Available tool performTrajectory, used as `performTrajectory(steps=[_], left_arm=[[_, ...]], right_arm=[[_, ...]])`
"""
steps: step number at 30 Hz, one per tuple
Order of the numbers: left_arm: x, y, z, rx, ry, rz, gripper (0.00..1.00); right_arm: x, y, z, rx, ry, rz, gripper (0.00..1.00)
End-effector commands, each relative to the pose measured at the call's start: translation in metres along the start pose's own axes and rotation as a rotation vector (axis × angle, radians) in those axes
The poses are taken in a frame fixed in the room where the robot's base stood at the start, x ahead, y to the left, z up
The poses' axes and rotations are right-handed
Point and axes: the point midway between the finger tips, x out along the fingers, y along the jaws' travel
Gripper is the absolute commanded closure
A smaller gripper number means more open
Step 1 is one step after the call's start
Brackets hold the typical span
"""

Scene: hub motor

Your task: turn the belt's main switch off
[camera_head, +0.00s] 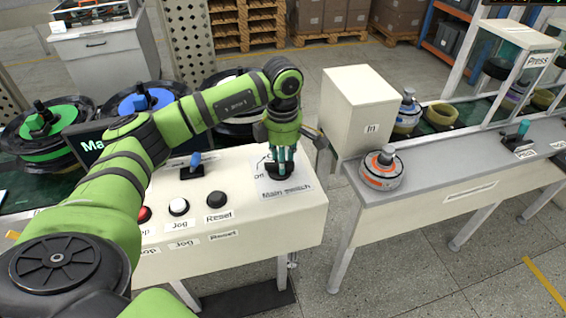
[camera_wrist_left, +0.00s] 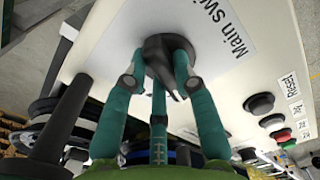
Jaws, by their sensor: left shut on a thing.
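The main switch is a black rotary knob (camera_wrist_left: 168,50) on a white label plate reading "Main switch" (camera_head: 286,192), on top of the white control box (camera_head: 300,213). An "Off" mark shows at the plate's left side in the head view. My left gripper (camera_head: 279,170) comes down on the knob from above. In the left wrist view its green fingers (camera_wrist_left: 160,75) are closed around the knob, and a black pointer on the knob sticks out between them. The fingers hide much of the knob in the head view. My right gripper is not in view.
A blue-handled lever (camera_head: 195,162) and red, white (camera_head: 178,206) and black (camera_head: 216,199) buttons stand left of the switch. A white box (camera_head: 358,108) and an orange-and-white part (camera_head: 381,168) are on the right bench. Reels stand behind on the left.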

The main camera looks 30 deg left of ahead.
Motion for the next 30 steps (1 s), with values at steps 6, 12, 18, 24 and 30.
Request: performTrajectory(steps=[6, 12, 18, 24, 30], left_arm=[[0.0004, 0.0016, -0.0017, -0.165, 0.001, 0.001, 1.0], [-0.0002, 0.0021, -0.0024, -0.269, 0.001, 0.001, 1.0], [-0.0006, 0.0024, -0.0027, -0.325, 0.0, 0.001, 1.0], [-0.0009, 0.0025, -0.0029, -0.345, 0.0, 0.001, 1.0], [-0.0009, 0.0025, -0.0029, -0.346, 0.0, 0.001, 1.0]], right_arm=[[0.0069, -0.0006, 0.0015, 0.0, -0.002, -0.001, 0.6], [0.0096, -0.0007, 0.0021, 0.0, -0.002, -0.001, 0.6], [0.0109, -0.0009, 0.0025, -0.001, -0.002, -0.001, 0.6], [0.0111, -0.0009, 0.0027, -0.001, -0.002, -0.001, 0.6], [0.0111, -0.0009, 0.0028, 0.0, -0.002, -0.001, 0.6]])
